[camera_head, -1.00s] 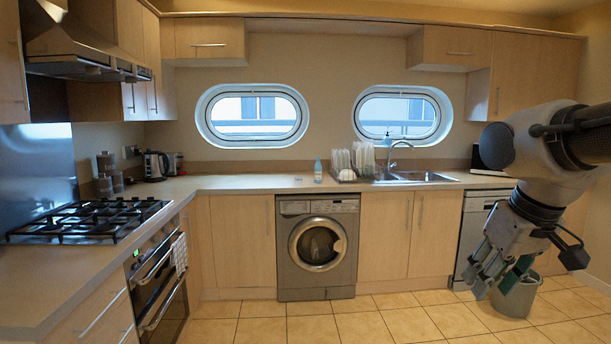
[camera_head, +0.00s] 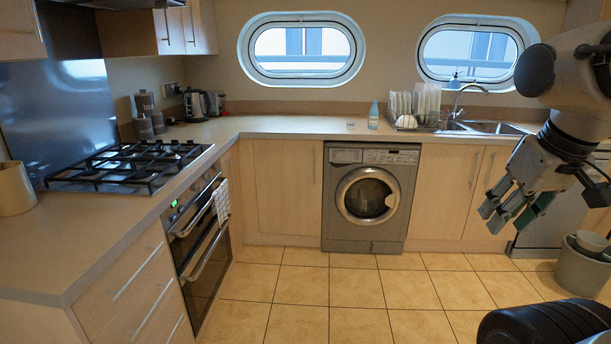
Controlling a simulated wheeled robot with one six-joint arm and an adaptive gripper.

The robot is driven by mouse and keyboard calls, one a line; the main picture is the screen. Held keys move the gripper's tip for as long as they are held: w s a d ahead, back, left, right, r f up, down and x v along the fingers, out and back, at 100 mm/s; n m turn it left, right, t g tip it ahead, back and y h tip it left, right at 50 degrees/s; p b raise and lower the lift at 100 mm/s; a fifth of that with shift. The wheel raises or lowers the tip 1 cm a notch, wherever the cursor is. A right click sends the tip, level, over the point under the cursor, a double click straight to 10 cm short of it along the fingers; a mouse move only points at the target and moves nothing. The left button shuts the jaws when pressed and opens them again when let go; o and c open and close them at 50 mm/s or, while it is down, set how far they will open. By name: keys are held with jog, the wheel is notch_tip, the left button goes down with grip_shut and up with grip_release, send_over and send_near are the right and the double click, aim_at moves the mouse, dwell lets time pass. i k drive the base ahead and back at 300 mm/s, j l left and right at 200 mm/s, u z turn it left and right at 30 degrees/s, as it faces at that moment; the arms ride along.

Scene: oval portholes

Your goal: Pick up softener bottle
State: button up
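A small light-blue bottle (camera_head: 373,116), which looks like the softener bottle, stands upright on the back counter above the washing machine, left of the dish rack. My gripper (camera_head: 502,212) hangs at the right of the view, pointing down, with its fingers apart and nothing between them. It is well short of the counter and far from the bottle. Nothing hides the bottle.
The counter (camera_head: 285,125) is clear left of the bottle except a small item. A dish rack (camera_head: 413,112) and sink (camera_head: 487,127) lie right. The washing machine (camera_head: 370,197) is below. A bucket (camera_head: 582,266) stands at right. The tiled floor ahead is open.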

aim_at(373, 113)
jog(key=i, duration=2.3)
jog(key=i+z, duration=0.15)
jog(key=i, duration=0.65)
jog(key=i+j+z, duration=0.2)
jog(key=i, duration=0.65)
